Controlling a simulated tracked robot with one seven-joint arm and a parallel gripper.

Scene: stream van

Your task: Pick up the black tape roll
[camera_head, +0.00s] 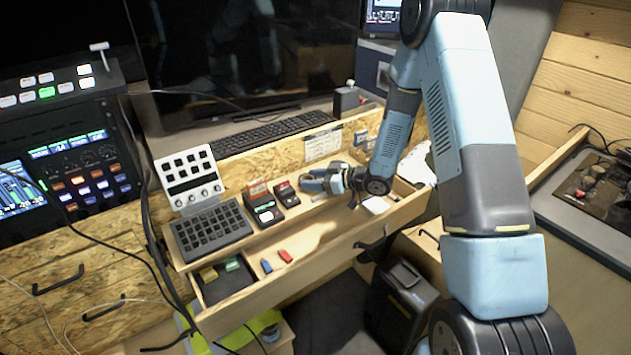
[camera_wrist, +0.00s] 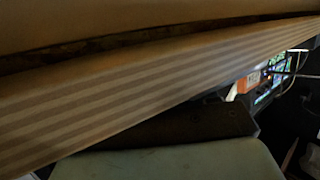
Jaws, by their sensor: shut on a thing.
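My gripper (camera_head: 353,198) is low inside the open wooden drawer (camera_head: 330,243), toward its right part, in the head view. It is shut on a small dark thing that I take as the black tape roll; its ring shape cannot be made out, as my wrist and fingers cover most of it. In the wrist view, striped light wood (camera_wrist: 130,95) fills much of the picture close to the camera, and the fingertips and held thing cannot be told apart there.
A keyboard (camera_head: 272,132) stands behind. A black case (camera_head: 400,300) stands below.

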